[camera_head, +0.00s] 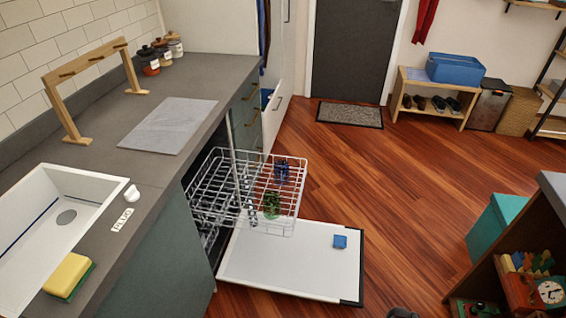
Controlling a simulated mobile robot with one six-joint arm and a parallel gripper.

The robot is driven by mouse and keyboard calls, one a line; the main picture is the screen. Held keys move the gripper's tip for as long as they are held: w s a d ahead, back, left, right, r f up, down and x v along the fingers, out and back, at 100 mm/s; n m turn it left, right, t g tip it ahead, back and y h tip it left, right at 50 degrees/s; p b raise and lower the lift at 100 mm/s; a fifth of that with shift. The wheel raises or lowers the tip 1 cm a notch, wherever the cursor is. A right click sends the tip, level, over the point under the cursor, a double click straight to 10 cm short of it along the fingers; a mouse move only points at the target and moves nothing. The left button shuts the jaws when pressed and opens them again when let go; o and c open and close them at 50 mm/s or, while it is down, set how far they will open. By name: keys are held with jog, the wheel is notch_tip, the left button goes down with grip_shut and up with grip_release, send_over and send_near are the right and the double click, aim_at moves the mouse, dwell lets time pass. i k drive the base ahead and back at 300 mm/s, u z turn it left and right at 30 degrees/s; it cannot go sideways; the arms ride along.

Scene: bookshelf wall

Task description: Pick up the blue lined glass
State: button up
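A small dark blue glass (283,172) stands in the far right part of the pulled-out white wire dishwasher rack (228,222); it looks like the blue lined glass, but lines on it are too small to make out. A green glass (271,205) stands nearer in the same rack. A clear or greyish glass (251,212) is beside it to the left, partly behind wires.
The counter (120,172) runs along the left. Wooden floor (400,190) is clear to the right, up to a low shelf (515,270).

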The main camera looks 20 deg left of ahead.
aim_at(281, 178)
jog(key=z, duration=0.05)
jog(key=i, duration=0.55)
jog(key=u, duration=4.65)
jog(key=i, duration=0.15)
jog(key=z, duration=3.1)
jog(key=k, duration=0.2)
jog(key=u, duration=1.6)
jog(key=i, duration=0.3)
jog(key=u, duration=0.1)
